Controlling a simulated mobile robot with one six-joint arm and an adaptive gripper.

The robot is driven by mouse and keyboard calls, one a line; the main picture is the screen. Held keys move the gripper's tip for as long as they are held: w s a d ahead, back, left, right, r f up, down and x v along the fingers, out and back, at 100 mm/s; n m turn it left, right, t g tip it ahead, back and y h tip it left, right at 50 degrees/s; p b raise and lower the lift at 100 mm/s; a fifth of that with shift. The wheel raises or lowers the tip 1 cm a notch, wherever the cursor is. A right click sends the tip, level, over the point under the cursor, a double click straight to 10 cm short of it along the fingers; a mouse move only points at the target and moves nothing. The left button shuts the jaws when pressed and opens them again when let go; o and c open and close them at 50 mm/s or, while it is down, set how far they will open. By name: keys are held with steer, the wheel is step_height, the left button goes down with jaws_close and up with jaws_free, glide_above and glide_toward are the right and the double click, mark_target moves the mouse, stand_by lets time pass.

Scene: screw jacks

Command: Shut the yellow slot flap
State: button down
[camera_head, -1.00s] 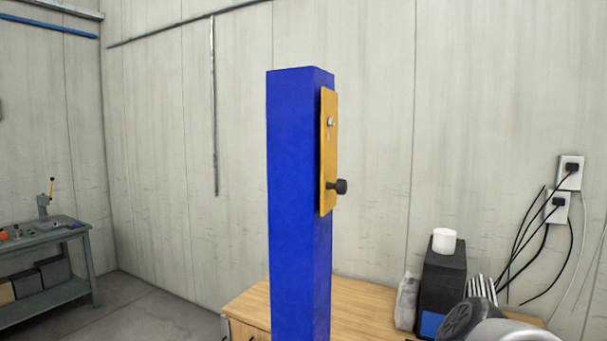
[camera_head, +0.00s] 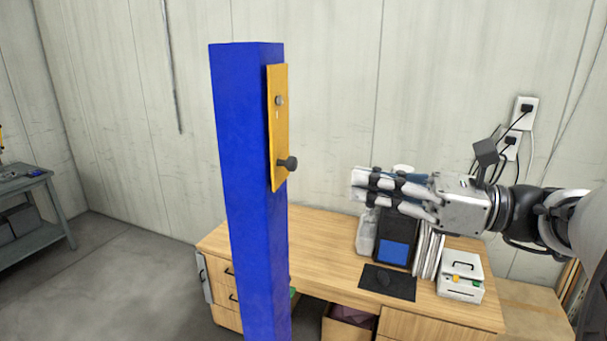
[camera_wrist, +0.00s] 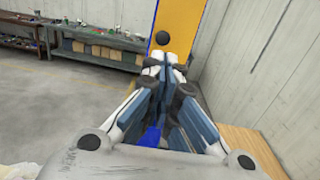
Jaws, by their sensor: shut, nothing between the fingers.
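The yellow slot flap (camera_head: 279,128) is a narrow upright plate on the right-hand face of a tall blue post (camera_head: 245,170). A round metal screw head (camera_head: 280,101) is near its top and a black knob (camera_head: 288,164) sticks out near its bottom. My gripper (camera_head: 356,184) is shut and empty, to the right of the knob and a little lower in the picture, apart from it. In the wrist view the flap (camera_wrist: 175,28) and knob (camera_wrist: 162,38) show just beyond my fingertips (camera_wrist: 165,62). My fingers hide the flap's lower part there. Any slot behind the flap is not visible.
A wooden desk (camera_head: 340,268) behind the post holds a black box, a dark mat (camera_head: 388,282) and a small white device (camera_head: 461,276). Wall sockets with cables (camera_head: 518,125) are at right. A grey workbench (camera_head: 28,205) stands at far left.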

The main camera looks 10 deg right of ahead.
glide_toward(277, 172)
steer(key=x, duration=0.4)
steer(key=shift+w+d, duration=0.15)
steer(key=shift+r+p, duration=0.1)
steer(key=shift+p, duration=0.2)
steer(key=shift+w+a+r+p, duration=0.1)
steer(key=shift+a+p, duration=0.4)
steer(key=shift+a, duration=0.35)
steer(key=shift+d, duration=0.2)
